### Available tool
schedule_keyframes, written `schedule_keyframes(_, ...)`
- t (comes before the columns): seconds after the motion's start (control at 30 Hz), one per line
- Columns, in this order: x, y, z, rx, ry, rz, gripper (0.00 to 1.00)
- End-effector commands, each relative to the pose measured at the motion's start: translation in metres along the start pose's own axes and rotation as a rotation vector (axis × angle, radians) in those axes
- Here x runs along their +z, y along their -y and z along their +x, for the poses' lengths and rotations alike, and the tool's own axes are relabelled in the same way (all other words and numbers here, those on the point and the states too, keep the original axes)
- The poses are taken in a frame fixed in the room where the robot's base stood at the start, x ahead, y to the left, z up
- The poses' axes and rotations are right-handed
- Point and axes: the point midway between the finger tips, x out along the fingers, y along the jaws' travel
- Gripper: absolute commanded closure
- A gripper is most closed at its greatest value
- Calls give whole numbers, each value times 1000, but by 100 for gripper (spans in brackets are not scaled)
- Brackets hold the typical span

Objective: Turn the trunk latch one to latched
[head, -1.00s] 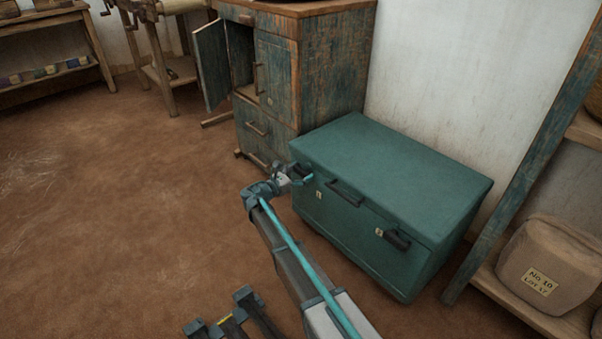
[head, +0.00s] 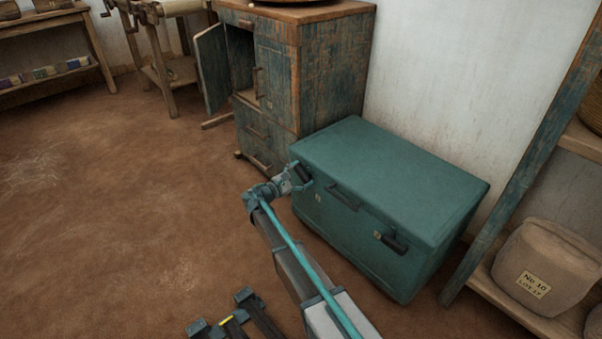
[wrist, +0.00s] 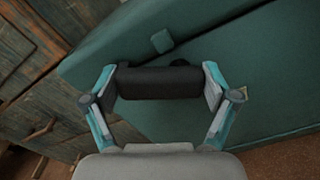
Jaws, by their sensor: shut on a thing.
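The teal trunk (head: 395,175) stands with its lid closed against the wall. My gripper (head: 304,174) is at the left end of its front face. It is shut on a dark latch bar (wrist: 158,83), with one finger at each end of the bar in the wrist view. In the head view this latch (head: 302,173) is small and partly covered by my gripper, and its bar looks tilted. A second dark latch (head: 394,243) sits on the right part of the front. I cannot tell from the frames whether the held latch is fastened.
A dark carry handle (head: 343,197) is on the trunk front between the latches. A worn blue cabinet (head: 330,75) with an open door (head: 212,68) stands close behind the trunk's left end. A shelf with a sack (head: 545,265) is at right. The floor at left is clear.

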Motion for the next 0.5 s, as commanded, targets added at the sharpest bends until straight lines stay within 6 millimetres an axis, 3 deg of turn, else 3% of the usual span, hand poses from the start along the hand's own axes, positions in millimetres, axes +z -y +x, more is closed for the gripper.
schedule_keyframes(0.5, 9, 5, 0, -1, 0, 490, 49)
